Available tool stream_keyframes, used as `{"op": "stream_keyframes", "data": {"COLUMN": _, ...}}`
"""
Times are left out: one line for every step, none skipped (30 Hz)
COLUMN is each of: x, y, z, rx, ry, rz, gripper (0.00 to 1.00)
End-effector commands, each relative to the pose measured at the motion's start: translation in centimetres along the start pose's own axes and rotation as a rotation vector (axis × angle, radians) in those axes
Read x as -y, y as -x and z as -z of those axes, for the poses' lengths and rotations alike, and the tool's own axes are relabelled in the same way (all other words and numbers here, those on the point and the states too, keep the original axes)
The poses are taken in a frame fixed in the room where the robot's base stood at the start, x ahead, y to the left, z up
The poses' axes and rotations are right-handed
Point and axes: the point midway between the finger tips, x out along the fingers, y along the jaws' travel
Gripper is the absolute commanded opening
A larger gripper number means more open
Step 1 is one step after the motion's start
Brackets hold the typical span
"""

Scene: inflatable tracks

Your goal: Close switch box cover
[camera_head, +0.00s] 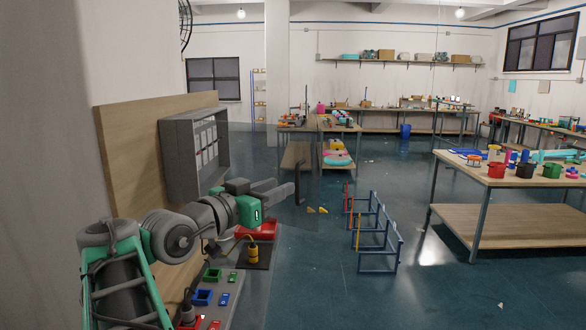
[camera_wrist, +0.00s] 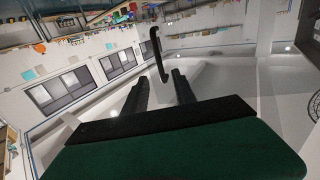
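The grey switch box (camera_head: 195,152) hangs on a wooden board at the left, its front open with pale switch panels inside. A see-through cover, only faintly visible, appears swung out to the right of the box. Its dark upright handle (camera_head: 298,180) stands away from the box and also shows in the wrist view (camera_wrist: 155,45). My gripper (camera_head: 284,187) points right at the handle, just short of it. In the wrist view the two fingers (camera_wrist: 159,76) are apart, with the handle's lower end showing between their tips. I see no grip on it.
Below the box is a bench with a yellow-and-black item (camera_head: 252,250), a red tray (camera_head: 262,231) and small coloured bins (camera_head: 203,297). Blue frames (camera_head: 378,240) stand on the floor to the right. A table (camera_head: 500,178) with pots is farther right. Open floor lies between.

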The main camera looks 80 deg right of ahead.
Motion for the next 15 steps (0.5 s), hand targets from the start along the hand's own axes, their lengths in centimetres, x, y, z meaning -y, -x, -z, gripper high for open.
{"op": "stream_keyframes", "data": {"x": -0.2, "y": -1.0, "z": 0.2, "rx": 0.002, "ry": 0.003, "rz": -0.006, "gripper": 0.33}}
{"op": "stream_keyframes", "data": {"x": -0.2, "y": -1.6, "z": 0.3, "rx": 0.003, "ry": 0.003, "rz": -0.006, "gripper": 0.33}}
{"op": "stream_keyframes", "data": {"x": -0.1, "y": -2.4, "z": 0.3, "rx": 0.003, "ry": 0.005, "rz": -0.005, "gripper": 0.33}}
{"op": "stream_keyframes", "data": {"x": -0.1, "y": -3.0, "z": 0.3, "rx": 0.002, "ry": 0.004, "rz": -0.005, "gripper": 0.33}}
{"op": "stream_keyframes", "data": {"x": -0.2, "y": -3.6, "z": 0.3, "rx": 0.003, "ry": 0.003, "rz": -0.005, "gripper": 0.33}}
{"op": "stream_keyframes", "data": {"x": -0.1, "y": -4.3, "z": 0.2, "rx": 0.004, "ry": 0.004, "rz": -0.003, "gripper": 0.33}}
{"op": "stream_keyframes", "data": {"x": -0.1, "y": -4.8, "z": 0.2, "rx": 0.004, "ry": 0.005, "rz": -0.002, "gripper": 0.33}}
{"op": "stream_keyframes", "data": {"x": 0.0, "y": -5.2, "z": 0.1, "rx": 0.004, "ry": 0.005, "rz": -0.001, "gripper": 0.33}}
{"op": "stream_keyframes", "data": {"x": 0.0, "y": -5.6, "z": 0.1, "rx": 0.003, "ry": 0.004, "rz": 0.0, "gripper": 0.33}}
{"op": "stream_keyframes", "data": {"x": 0.0, "y": -5.8, "z": 0.0, "rx": 0.003, "ry": 0.003, "rz": 0.002, "gripper": 0.33}}
{"op": "stream_keyframes", "data": {"x": 0.1, "y": -6.0, "z": 0.0, "rx": 0.003, "ry": 0.002, "rz": 0.003, "gripper": 0.33}}
{"op": "stream_keyframes", "data": {"x": 0.1, "y": -6.2, "z": -0.1, "rx": 0.003, "ry": 0.002, "rz": 0.003, "gripper": 0.33}}
{"op": "stream_keyframes", "data": {"x": 0.1, "y": -6.2, "z": -0.1, "rx": 0.003, "ry": 0.002, "rz": 0.003, "gripper": 0.33}}
{"op": "stream_keyframes", "data": {"x": 0.1, "y": -6.3, "z": -0.2, "rx": 0.004, "ry": 0.001, "rz": 0.004, "gripper": 0.33}}
{"op": "stream_keyframes", "data": {"x": 0.1, "y": -6.2, "z": -0.2, "rx": 0.004, "ry": 0.001, "rz": 0.004, "gripper": 0.33}}
